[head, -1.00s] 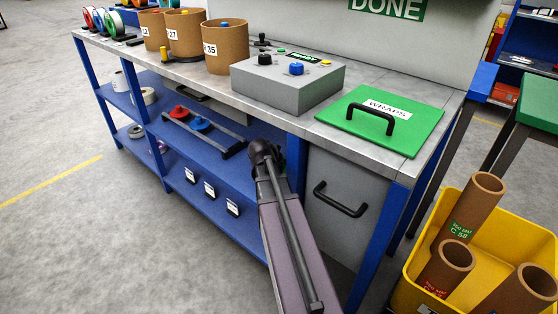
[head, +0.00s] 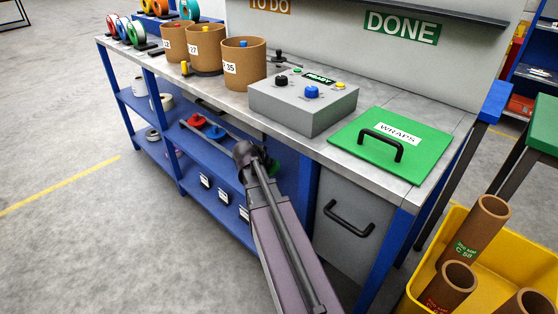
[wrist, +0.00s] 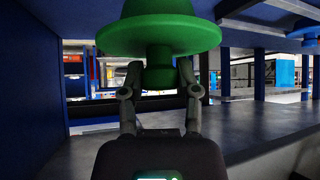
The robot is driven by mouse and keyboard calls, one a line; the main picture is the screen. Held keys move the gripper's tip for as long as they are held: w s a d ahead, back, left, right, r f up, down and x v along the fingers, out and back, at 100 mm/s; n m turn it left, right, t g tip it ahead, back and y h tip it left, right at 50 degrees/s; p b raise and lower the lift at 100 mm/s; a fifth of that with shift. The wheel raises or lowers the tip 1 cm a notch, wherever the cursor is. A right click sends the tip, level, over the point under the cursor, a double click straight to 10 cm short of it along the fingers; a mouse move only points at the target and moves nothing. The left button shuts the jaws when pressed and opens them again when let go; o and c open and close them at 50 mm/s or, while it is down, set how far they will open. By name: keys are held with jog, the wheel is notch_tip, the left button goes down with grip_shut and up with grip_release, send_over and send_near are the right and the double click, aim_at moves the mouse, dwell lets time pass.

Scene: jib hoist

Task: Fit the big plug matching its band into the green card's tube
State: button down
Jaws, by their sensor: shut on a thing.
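My gripper (wrist: 158,85) is shut on the stem of a green plug (wrist: 160,35), which has a wide flange and fills the top of the wrist view. In the head view the green plug (head: 272,167) is partly hidden behind my gripper (head: 262,160), in front of the bench's lower shelves. A brown tube with a green card (head: 475,232), marked C 58, leans open end up in the yellow crate (head: 540,243) at the lower right. No coloured band is discernible on it. A red plug (head: 196,121) and a blue plug (head: 217,132) sit on the shelf rack.
A red-labelled tube (head: 455,284) and another tube (head: 530,302) share the crate. The bench top holds a grey button box (head: 300,108), a green WRAPS lid (head: 395,145) and several brown pots (head: 243,62). The bench's blue leg (head: 380,265) stands between my arm and the crate. The floor at left is clear.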

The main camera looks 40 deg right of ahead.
jog(key=a+r+p, duration=0.2)
jog(key=r, duration=0.1)
jog(key=a+r+p, duration=0.1)
jog(key=r+p, duration=0.1)
jog(key=shift+w+a+r, duration=0.1)
jog(key=shift+w+a, duration=0.25)
jog(key=shift+a, duration=0.05)
jog(key=s+a+r+p, duration=0.2)
jog(key=a+r+p, duration=0.6)
jog(key=r+p, duration=0.6)
jog(key=s+a+r+n+p, duration=0.1)
jog(key=s+a+r+p, duration=0.1)
jog(key=a+r+p, duration=0.6)
jog(key=s+a+r+p, duration=0.2)
jog(key=a+r+p, duration=0.6)
jog(key=r+p, duration=1.2)
jog(key=shift+s+a+r+n+t+y+p, duration=0.15)
jog(key=shift+a+r+n+t+y+p, duration=0.2)
jog(key=shift+p, duration=0.25)
jog(key=shift+s, duration=0.15)
